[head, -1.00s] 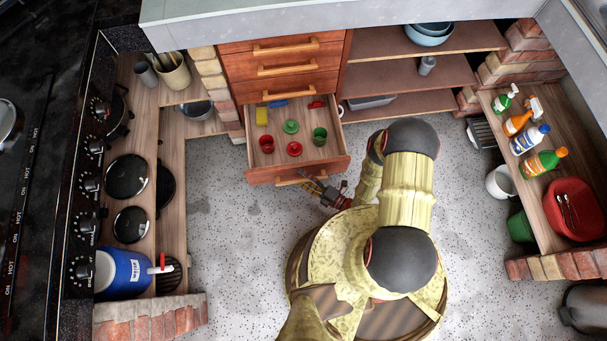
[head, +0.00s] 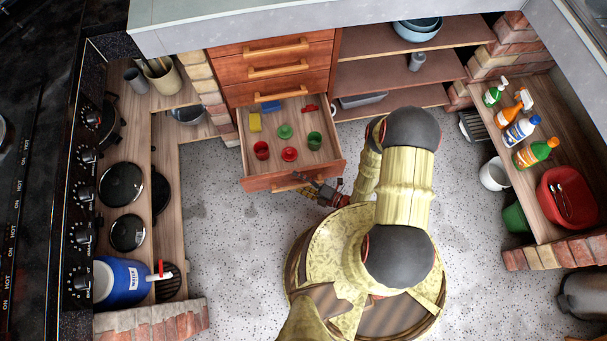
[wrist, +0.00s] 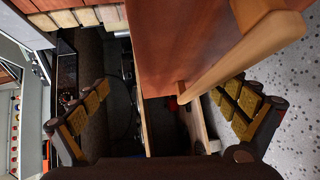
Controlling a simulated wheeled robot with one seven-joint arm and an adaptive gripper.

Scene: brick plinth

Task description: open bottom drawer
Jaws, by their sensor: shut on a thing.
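The bottom drawer (head: 321,169) is the lowest drawer showing in the reddish wooden cabinet, and it stands well out over the floor. Its front panel and bar handle (head: 291,183) face me; in the wrist view the pale wooden handle (wrist: 240,62) runs diagonally across the right side. My gripper (head: 312,189) is at the right part of the handle and shut on it. In the wrist view its padded fingers (wrist: 160,112) show to either side of the drawer front, partly behind the wood at right. The exact contact is hidden.
Closed drawers (head: 280,85) sit above. A stove (head: 90,180) and brick-ended shelf are left. Speckled floor (head: 220,240) is clear left of my base.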

